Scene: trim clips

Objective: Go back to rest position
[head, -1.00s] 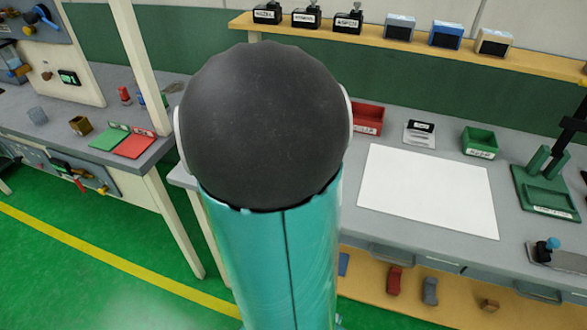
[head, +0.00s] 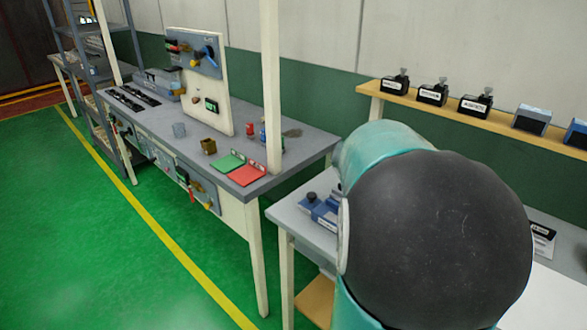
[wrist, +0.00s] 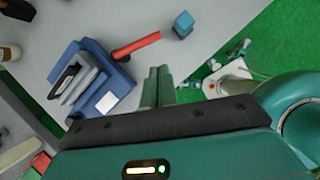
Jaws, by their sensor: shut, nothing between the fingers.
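My gripper (wrist: 157,80) shows in the wrist view as two teal fingers pressed together, shut and empty. It is over the grey bench top (wrist: 130,18), near its edge with the green floor. In the head view my teal arm with a large dark round joint fills the lower right and hides part of the bench behind it. My gripper does not show in the head view.
In the wrist view a blue fixture (wrist: 112,88), a red cylinder (wrist: 137,46) and a blue block (wrist: 183,24) lie near the fingers. A second workbench (head: 225,140) stands left in the head view. Green floor (head: 130,240) is clear at left.

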